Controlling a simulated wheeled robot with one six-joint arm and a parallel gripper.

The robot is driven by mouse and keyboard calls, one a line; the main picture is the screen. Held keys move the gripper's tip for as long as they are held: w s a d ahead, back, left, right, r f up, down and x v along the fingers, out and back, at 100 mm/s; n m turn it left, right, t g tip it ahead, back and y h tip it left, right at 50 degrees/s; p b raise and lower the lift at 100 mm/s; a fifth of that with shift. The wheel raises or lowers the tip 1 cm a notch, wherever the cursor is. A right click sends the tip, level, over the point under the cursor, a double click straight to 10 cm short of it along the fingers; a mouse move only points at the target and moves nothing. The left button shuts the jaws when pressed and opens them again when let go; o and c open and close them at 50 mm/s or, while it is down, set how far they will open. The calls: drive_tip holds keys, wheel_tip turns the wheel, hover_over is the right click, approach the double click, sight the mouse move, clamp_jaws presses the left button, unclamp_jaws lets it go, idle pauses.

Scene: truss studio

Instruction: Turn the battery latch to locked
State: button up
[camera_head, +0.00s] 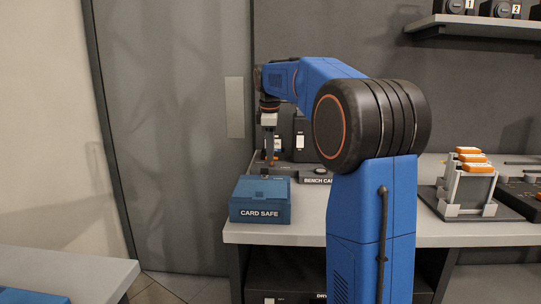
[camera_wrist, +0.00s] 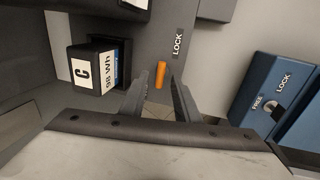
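The orange battery latch (camera_wrist: 160,74) shows in the wrist view as a short upright bar beside a white LOCK label (camera_wrist: 178,44). A black battery (camera_wrist: 94,68) marked C and 98 Wh sits to its left. My gripper (camera_wrist: 157,82) is open, with one finger on each side of the latch's lower end. I cannot tell whether either finger touches it. In the head view my gripper (camera_head: 269,158) points down at the bench's back left, behind the blue box; the latch cannot be made out there.
A blue CARD SAFE box (camera_head: 260,212) stands at the bench's (camera_head: 305,229) front left; its FREE/LOCK knob (camera_wrist: 271,107) shows in the wrist view. A BENCH CARD block (camera_head: 317,181) is just right of my gripper. A rack with orange-topped pieces (camera_head: 465,187) stands farther right.

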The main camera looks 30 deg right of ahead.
drive_tip(key=shift+w+d+f, duration=0.1)
drive_tip(key=shift+w+f, duration=0.05)
drive_tip(key=shift+f, duration=0.7)
clamp_jaws()
